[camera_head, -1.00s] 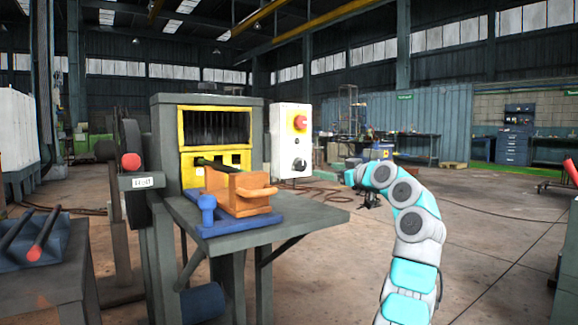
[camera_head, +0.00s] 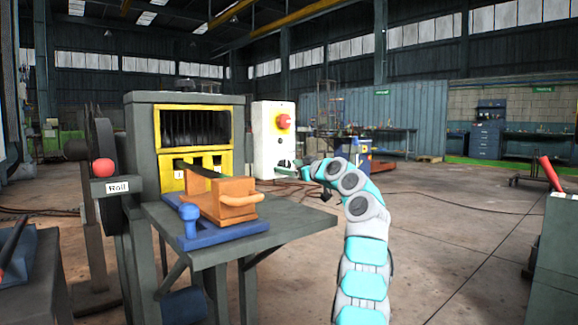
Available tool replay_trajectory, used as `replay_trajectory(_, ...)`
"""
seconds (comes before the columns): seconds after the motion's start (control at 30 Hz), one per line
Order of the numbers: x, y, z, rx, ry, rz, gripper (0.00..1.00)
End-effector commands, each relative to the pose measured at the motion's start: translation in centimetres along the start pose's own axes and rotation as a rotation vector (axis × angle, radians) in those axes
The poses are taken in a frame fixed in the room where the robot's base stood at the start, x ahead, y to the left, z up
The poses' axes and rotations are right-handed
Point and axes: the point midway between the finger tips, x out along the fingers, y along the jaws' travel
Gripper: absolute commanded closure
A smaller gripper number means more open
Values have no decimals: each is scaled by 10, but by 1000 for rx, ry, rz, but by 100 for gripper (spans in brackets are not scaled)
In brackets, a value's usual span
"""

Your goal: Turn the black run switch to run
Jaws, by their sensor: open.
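The white control box (camera_head: 262,140) stands behind the table's right side. It carries a red stop button on a yellow plate (camera_head: 284,122) and a small dark button (camera_head: 281,141) below it. The black run switch is low on the box's front and is mostly hidden by my gripper, so I cannot tell its setting. My gripper (camera_head: 286,168) points left at the lower front of the box, in front of the switch. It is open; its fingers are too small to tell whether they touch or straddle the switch.
The grey machine with a yellow frame (camera_head: 235,137) stands left of the box. A grey table (camera_head: 300,228) bears an orange block (camera_head: 219,206) on a blue base (camera_head: 220,237). A red ball knob (camera_head: 103,168) is at the left.

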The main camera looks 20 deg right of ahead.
Motion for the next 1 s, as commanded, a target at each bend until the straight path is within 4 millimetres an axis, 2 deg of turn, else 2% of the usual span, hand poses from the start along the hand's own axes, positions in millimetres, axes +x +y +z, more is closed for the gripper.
replay_trajectory(0.37, 4, -1, 1, 0, -2, -1, 17)
replay_trajectory(1.0, 4, -1, 1, 0, -2, -1, 87)
